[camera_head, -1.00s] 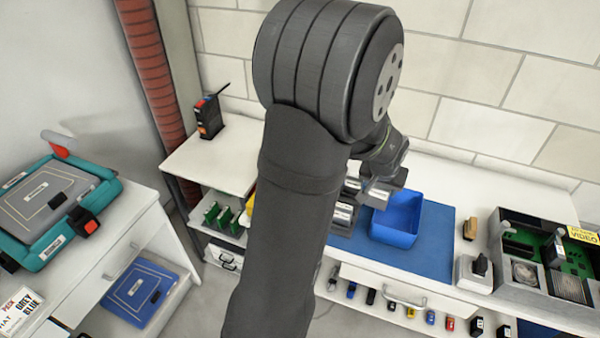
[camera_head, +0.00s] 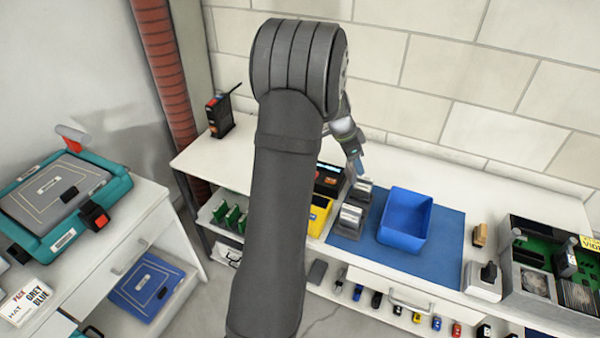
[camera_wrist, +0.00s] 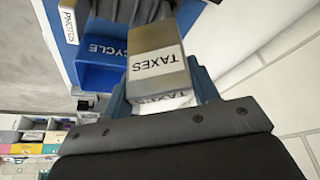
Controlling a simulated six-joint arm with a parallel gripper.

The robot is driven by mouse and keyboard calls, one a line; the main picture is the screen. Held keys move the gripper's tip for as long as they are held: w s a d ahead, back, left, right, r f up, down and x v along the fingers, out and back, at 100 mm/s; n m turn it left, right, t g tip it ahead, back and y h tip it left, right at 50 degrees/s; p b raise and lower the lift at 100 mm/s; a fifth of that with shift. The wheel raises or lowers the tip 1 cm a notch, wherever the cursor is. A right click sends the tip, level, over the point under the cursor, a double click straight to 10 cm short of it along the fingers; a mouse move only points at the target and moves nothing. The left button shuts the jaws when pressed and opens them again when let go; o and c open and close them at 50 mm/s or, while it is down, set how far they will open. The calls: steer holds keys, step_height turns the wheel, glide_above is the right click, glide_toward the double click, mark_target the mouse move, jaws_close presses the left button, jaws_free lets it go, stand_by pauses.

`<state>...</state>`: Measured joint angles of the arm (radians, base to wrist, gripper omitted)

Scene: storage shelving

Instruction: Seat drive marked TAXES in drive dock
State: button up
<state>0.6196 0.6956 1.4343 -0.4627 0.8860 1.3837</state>
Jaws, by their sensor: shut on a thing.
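The drive marked TAXES (camera_wrist: 155,45) is a grey-brown block with a white label, held between the blue fingers of my gripper (camera_wrist: 159,78) in the wrist view. In the head view my gripper (camera_head: 358,166) is small and partly behind my arm, above the back left of the blue mat; the held drive cannot be made out there. A black unit with orange marks (camera_head: 329,178), perhaps the drive dock, stands just left of my gripper, partly hidden by my arm.
A blue bin (camera_head: 429,220) stands right of the drives on the blue mat (camera_head: 448,245). A drive marked PHOTOS (camera_wrist: 68,22) shows in the wrist view. A yellow box (camera_head: 318,216) is beside my arm. An open grey case (camera_head: 515,282) is at right.

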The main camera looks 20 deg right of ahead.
steer(key=w+a+r+m+g+y, duration=0.1)
steer(key=w+a+m+g, duration=0.1)
steer(key=w+a+m, duration=0.4)
steer(key=shift+m, duration=0.6)
steer(key=shift+w+a+f, duration=0.7)
steer(key=shift+w+f, duration=1.05)
steer(key=shift+w, duration=0.15)
steer(key=shift+w+a+f, duration=0.65)
steer(key=shift+w+f, duration=1.15)
steer(key=shift+w, duration=0.1)
steer(key=shift+w+a+f, duration=0.7)
steer(key=shift+w+f, duration=1.05)
steer(key=shift+w, duration=0.15)
steer(key=o, duration=0.7)
steer(key=shift+f, duration=0.15)
steer(key=o, duration=0.4)
